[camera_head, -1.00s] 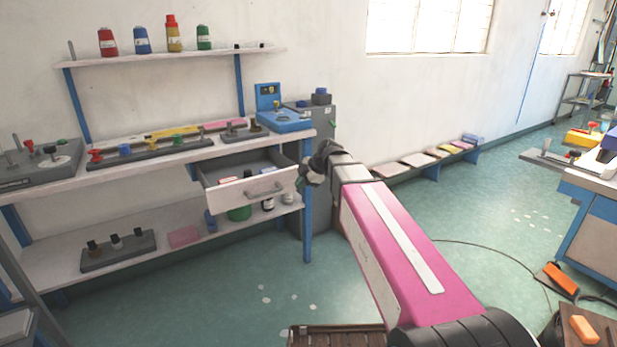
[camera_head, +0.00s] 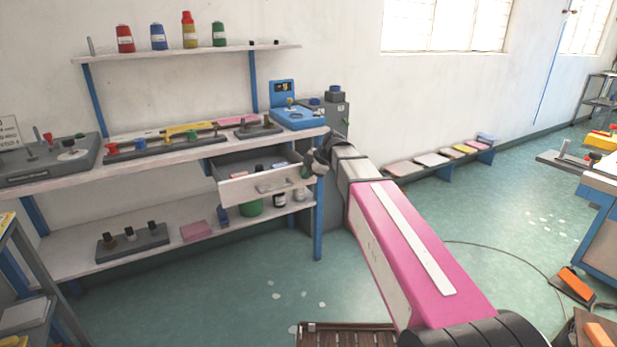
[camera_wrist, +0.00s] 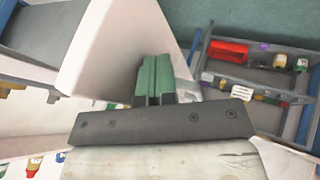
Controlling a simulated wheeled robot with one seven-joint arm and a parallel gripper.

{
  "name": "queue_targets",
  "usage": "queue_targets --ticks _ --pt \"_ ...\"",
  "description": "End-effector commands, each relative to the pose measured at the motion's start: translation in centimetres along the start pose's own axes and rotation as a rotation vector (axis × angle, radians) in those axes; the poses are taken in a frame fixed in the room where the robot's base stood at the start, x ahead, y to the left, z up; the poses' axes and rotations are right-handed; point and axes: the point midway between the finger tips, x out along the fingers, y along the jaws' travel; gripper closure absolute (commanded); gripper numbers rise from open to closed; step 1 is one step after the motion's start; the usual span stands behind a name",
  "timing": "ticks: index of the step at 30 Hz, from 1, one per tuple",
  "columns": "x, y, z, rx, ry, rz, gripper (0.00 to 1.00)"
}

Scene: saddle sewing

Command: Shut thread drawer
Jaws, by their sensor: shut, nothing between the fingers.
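The thread drawer (camera_head: 240,188) stands pulled out below the worktop, with a pale front, a handle (camera_head: 277,185) and grey sides. Small items lie inside it. My gripper (camera_head: 306,171) is at the right end of the drawer front in the head view, overlapping it in the picture. I cannot tell whether it touches. In the wrist view the green fingers (camera_wrist: 154,78) are shut together and empty, beside a large pale panel (camera_wrist: 112,45). I cannot tell for certain whether this panel is the drawer front.
The worktop (camera_head: 178,152) carries fixtures and a blue device (camera_head: 298,118). A blue leg (camera_head: 319,220) stands just right of the drawer, and a grey cabinet (camera_head: 337,115) behind. A lower shelf (camera_head: 90,259) holds jars and a rack.

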Motion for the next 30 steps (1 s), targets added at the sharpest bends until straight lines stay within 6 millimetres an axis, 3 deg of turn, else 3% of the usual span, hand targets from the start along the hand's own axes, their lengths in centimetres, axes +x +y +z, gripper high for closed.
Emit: queue_targets --ticks 18,24,30 --pt "7.0 13.3 0.1 0.000 0.000 0.000 1.00" --pt "8.5 16.0 0.1 0.000 0.001 0.000 1.00" --pt "9.2 17.4 0.0 0.000 0.001 0.000 1.00"
